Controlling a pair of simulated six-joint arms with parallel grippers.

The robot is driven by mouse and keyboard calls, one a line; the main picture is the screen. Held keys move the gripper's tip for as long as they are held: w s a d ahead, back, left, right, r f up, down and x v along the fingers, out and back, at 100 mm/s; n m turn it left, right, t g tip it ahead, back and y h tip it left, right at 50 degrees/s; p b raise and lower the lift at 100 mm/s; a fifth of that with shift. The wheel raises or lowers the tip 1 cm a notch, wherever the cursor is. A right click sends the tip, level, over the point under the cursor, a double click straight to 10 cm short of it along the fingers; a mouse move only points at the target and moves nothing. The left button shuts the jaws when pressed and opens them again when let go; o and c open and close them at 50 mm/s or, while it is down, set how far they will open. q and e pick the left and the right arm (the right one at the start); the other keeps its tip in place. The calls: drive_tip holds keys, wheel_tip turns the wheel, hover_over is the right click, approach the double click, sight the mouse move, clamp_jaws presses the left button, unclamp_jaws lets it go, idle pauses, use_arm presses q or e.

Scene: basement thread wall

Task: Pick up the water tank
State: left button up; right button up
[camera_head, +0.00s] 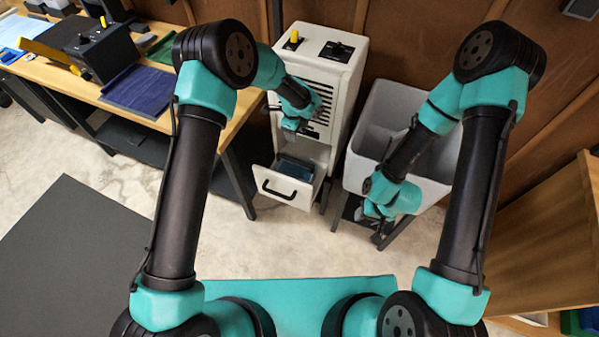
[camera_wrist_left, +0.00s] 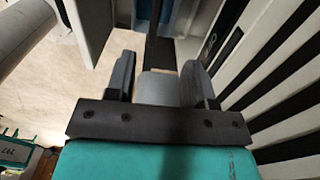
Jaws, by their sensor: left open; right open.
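The water tank (camera_head: 268,186) appears to be the drawer-like part sticking out low at the front of a white louvred machine (camera_head: 350,72). It has a white front with a black handle, and its inside looks bluish. My left gripper (camera_head: 291,126) is above the tank, close to the louvres, and touches nothing that I can see. In the left wrist view my left gripper (camera_wrist_left: 159,78) is open, with pale surfaces beyond its fingers. My right gripper (camera_head: 378,214) hangs low in front of the grey sink, away from the tank; its fingertips are hard to make out.
A workbench (camera_head: 235,108) with a blue mat (camera_head: 145,90) and dark devices stands left of the machine. A grey sink (camera_head: 432,188) on a dark stand is to its right. Wooden shelving (camera_head: 550,230) is at far right. The floor (camera_head: 110,200) in front is clear, with a dark mat (camera_head: 65,260).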

use_arm(q)
drive_tip(key=shift+f, duration=0.1)
approach(295, 159)
wheel_tip(295, 159, down, 5)
drive_tip(key=shift+w+a+f, duration=0.1)
drive_tip(key=shift+w, duration=0.05)
idle(0.4)
drive_tip(key=shift+s+f, duration=0.15)
drive_tip(key=shift+f, duration=1.15)
drive_tip(key=shift+s+f, duration=0.1)
drive_tip(key=shift+f, duration=1.2)
clamp_jaws()
